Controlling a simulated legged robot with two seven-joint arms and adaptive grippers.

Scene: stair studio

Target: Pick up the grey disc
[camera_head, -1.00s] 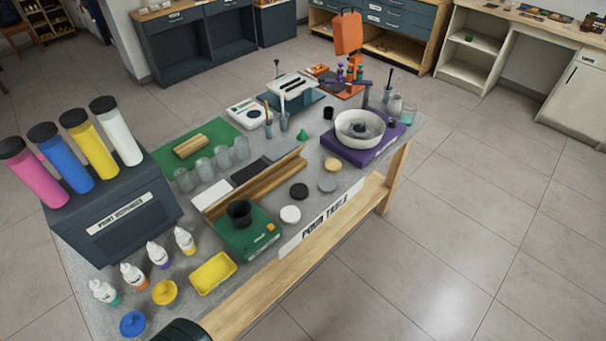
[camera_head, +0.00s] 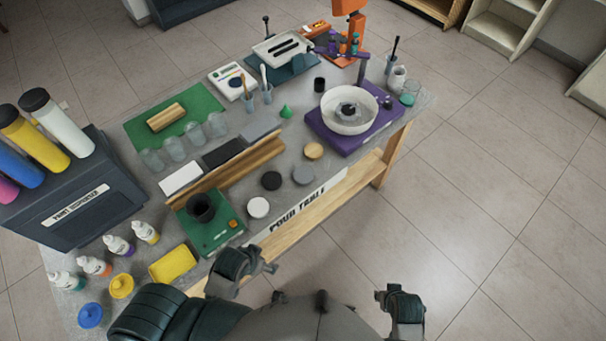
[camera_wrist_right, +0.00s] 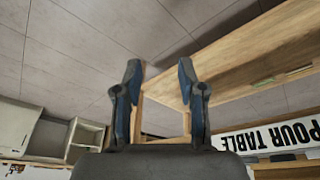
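The grey disc (camera_head: 303,174) lies flat near the front edge of the table, in the head view. It sits between a wooden disc (camera_head: 313,150) and a black disc (camera_head: 271,180), with a white disc (camera_head: 258,207) further left. My left gripper (camera_head: 262,267) is in front of the table edge, apart from the discs; its fingers are too unclear to tell. My right arm's end (camera_head: 400,303) is at the lower right, over the floor, away from the disc. In the right wrist view my right gripper (camera_wrist_right: 158,85) is open and empty; no disc shows there.
The table front carries a "POUR TABLE" sign (camera_head: 308,204). A green scale with a black cup (camera_head: 201,208) and a wooden angle rail (camera_head: 228,175) stand left of the discs. A purple turntable base (camera_head: 349,141) with a white bowl (camera_head: 349,109) stands behind right.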

